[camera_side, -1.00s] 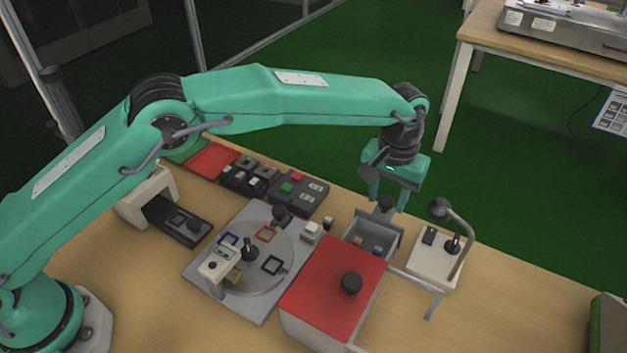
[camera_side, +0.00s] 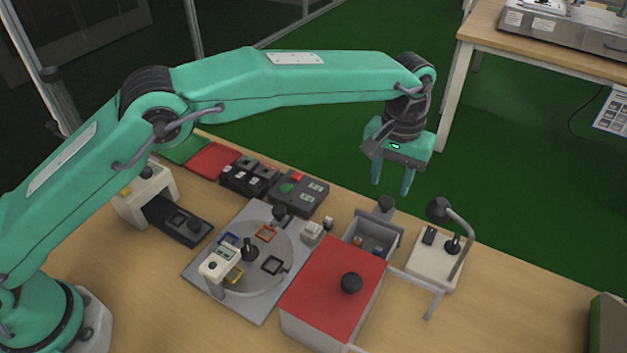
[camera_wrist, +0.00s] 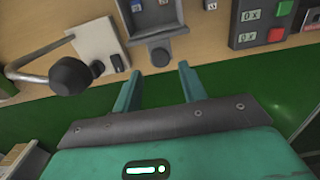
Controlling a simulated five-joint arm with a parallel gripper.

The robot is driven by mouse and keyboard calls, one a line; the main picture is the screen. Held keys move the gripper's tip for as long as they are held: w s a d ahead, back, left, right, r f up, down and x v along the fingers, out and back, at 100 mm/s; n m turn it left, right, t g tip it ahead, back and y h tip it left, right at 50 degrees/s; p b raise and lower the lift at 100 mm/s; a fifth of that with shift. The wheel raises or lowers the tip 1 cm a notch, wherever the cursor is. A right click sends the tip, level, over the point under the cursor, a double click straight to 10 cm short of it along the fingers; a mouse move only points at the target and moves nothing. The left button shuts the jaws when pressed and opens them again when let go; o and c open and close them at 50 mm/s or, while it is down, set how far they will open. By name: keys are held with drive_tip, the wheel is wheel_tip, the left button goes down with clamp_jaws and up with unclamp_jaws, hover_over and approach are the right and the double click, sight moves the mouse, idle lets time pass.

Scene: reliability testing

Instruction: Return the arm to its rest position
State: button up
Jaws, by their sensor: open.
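My gripper (camera_side: 391,185) hangs from my extended teal arm, above and behind the small grey open bin (camera_side: 374,236). Its two fingers point down and stand apart, with nothing between them. In the wrist view my gripper (camera_wrist: 158,80) is also open and empty, with the grey bin's dark knob (camera_wrist: 160,57) just beyond the fingertips. The fingers appear clear of the bin and the table.
A red-lidded box (camera_side: 335,290) with a black knob stands in front of the bin. A white stand with a curved arm (camera_side: 436,262) is to the right. A round turntable fixture (camera_side: 262,265) and button boxes (camera_side: 298,194) are to the left.

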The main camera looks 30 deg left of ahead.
drive_tip(key=shift+r, duration=0.1)
drive_tip(key=s+a+r+t, duration=0.1)
drive_tip(key=s+a+r, duration=0.3)
drive_tip(key=a+r, duration=0.55)
drive_tip(key=s+a+r+t, duration=0.1)
drive_tip(key=s+a+r, duration=0.2)
drive_tip(key=a+r, duration=0.7)
drive_tip(key=s+a+f+t, duration=0.1)
drive_tip(key=s+a+f, duration=0.3)
drive_tip(key=s+a, duration=0.4)
drive_tip(key=s+a+f+t, duration=0.2)
drive_tip(key=s+a+f, duration=0.2)
drive_tip(key=s+a, duration=0.5)
drive_tip(key=s, duration=0.4)
drive_tip(key=shift+s+a+t, duration=0.3)
drive_tip(key=shift+s, duration=0.1)
